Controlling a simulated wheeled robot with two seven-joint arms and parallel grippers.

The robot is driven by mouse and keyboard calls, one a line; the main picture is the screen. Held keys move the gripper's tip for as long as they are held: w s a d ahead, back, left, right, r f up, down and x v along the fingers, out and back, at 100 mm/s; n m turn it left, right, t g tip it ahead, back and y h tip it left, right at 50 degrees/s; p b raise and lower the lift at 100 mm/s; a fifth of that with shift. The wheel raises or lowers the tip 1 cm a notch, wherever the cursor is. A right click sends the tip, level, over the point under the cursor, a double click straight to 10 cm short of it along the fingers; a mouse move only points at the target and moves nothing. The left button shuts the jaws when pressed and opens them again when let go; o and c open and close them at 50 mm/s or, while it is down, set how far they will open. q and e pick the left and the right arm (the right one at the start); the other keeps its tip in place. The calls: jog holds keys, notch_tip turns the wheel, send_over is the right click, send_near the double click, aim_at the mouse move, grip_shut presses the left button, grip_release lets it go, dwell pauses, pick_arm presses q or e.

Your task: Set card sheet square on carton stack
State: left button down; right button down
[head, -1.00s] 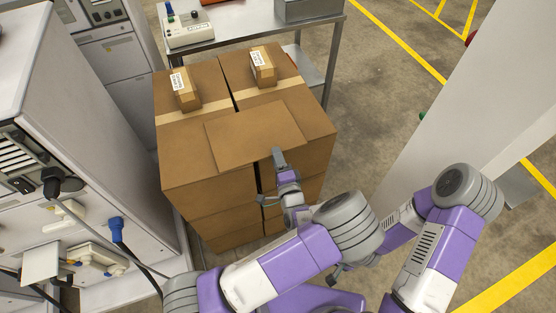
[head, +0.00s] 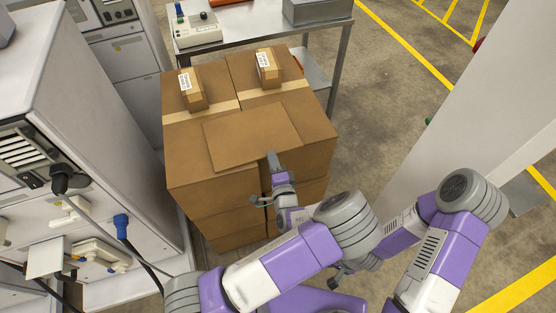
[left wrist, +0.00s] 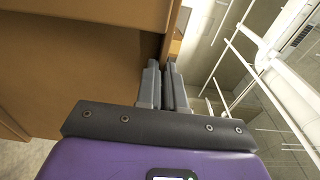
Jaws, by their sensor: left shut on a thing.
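A plain brown card sheet (head: 250,136) is over the front middle of the carton stack's top, across the seam. My left gripper (head: 271,160) is shut on the sheet's front edge, from the front of the stack. In the left wrist view its fingers (left wrist: 165,85) are close together beside brown cardboard. My right gripper (head: 336,277) is low, partly behind the left arm, away from the stack.
Two small labelled boxes, left (head: 193,97) and right (head: 268,70), stand behind the sheet on the stack. A metal table (head: 262,32) with devices is behind. A white machine (head: 85,130) with cables stands close left. A pale panel (head: 455,100) is right; floor between is clear.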

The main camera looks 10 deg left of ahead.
pick_arm(q)
jog(key=shift+a, duration=0.25)
jog(key=c, duration=1.2)
grip_release()
jog(key=p+v, duration=0.1)
jog(key=v, duration=0.6)
jog(key=shift+s+d, duration=0.2)
jog(key=shift+s, duration=0.1)
jog(key=s+a+f+n+g+h, duration=0.2)
jog(key=s+f+n+g, duration=0.15)
jog(key=f, duration=0.45)
jog(key=s+a+f+n+g+h, duration=0.1)
jog(key=s+a+f+n+g, duration=0.15)
jog(key=f+g, duration=0.35)
jog(key=s+d+f+n+g+h, duration=0.1)
jog(key=s+d+n+g+h, duration=0.1)
jog(key=s+n+h, duration=0.1)
jog(key=s+d+f+n+g+h, duration=0.1)
jog(key=s+n+h, duration=0.2)
jog(key=s+d+f+n+g+h, duration=0.1)
jog(key=s+d+n+g+h, duration=0.1)
jog(key=s+n+h, duration=0.1)
jog(key=shift+s+d+f+g+h, duration=0.1)
jog(key=shift+s+d+g+h, duration=0.2)
jog(key=shift+g, duration=0.05)
